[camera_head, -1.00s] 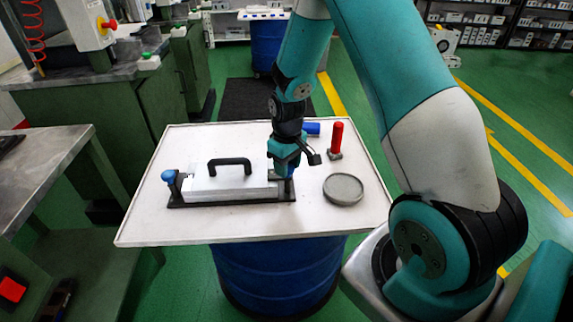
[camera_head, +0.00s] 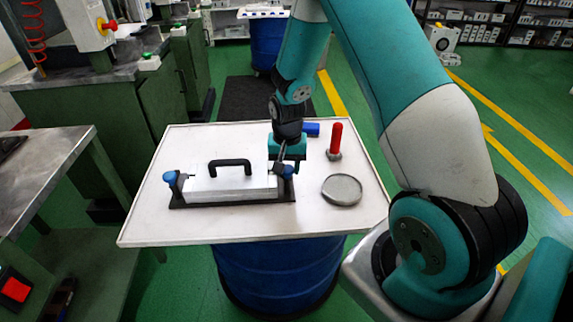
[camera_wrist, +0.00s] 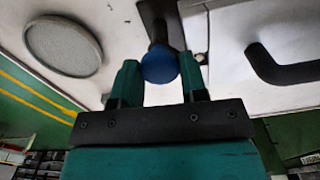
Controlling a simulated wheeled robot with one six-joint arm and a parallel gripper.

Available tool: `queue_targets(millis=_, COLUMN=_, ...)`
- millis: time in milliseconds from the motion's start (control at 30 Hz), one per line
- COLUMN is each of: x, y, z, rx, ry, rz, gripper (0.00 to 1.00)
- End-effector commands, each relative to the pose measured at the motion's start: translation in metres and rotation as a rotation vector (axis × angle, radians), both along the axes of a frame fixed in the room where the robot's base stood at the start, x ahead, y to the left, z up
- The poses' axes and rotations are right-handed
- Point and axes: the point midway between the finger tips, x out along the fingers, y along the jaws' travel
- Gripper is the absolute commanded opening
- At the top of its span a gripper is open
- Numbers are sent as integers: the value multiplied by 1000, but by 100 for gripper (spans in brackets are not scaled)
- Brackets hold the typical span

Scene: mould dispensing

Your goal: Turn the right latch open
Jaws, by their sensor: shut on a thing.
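The mould (camera_head: 230,186) is a pale block with a black handle (camera_head: 230,163), on a black base on the white table. The right latch is a dark post with a blue knob (camera_head: 288,171) at the mould's right end. The knob also shows in the wrist view (camera_wrist: 160,66). My gripper (camera_wrist: 158,78) is shut on this blue knob, with a teal finger on each side. In the head view my gripper (camera_head: 287,165) partly hides the latch. The left latch, with its own blue knob (camera_head: 170,177), stands at the mould's left end.
A round grey dish (camera_head: 342,190) lies right of the mould. A red-handled tool (camera_head: 335,140) stands behind it, and a blue cylinder (camera_head: 311,129) lies near the table's back. The front strip of the white table (camera_head: 190,228) is clear.

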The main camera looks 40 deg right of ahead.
Motion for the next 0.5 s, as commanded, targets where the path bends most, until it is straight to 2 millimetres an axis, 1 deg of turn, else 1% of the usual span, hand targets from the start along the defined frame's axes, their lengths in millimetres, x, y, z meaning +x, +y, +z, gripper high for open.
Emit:
queue_targets(millis=300, x=1, y=1, z=1, rx=2, ry=-2, rz=-296, gripper=16)
queue_targets(millis=500, x=1, y=2, z=1, rx=3, ry=-3, rz=-460, gripper=16)
